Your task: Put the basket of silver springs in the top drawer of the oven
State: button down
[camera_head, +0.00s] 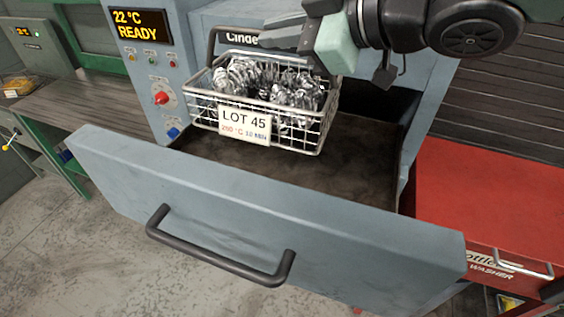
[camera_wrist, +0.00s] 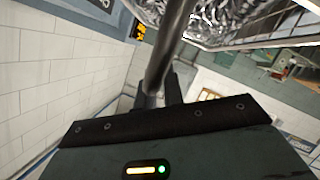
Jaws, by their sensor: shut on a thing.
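A wire basket (camera_head: 203,113) full of shiny silver springs (camera_head: 275,84) hangs level above the open top drawer of the oven. It carries a white tag reading LOT 45 (camera_head: 244,122). My gripper (camera_head: 270,40) is shut on the basket's dark handle, above the springs. In the wrist view the dark handle (camera_wrist: 172,45) runs up from between the fingers (camera_wrist: 160,95), with the basket and springs (camera_wrist: 245,20) at the top. The blue-grey drawer (camera_head: 250,205) is pulled out, and its visible dark floor (camera_head: 200,150) is bare. The basket hides part of the drawer's back.
The oven panel (camera_head: 140,70) reads 22 °C READY, with knobs and lights at the left. A red washer (camera_head: 490,200) stands close at the right. A green-framed bench (camera_head: 60,110) is at the far left. The drawer's handle (camera_head: 215,255) sticks out in front.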

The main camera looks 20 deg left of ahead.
aim_at(258, 76)
jog(key=shift+w+f, duration=0.15)
jog(key=shift+f, duration=0.4)
notch_tip(258, 76, down, 5)
jog(key=b, duration=0.4)
notch_tip(258, 76, down, 10)
jog(key=shift+f+b, duration=0.1)
jog(key=shift+b, duration=0.25)
jog(key=c, duration=1.5)
grip_release()
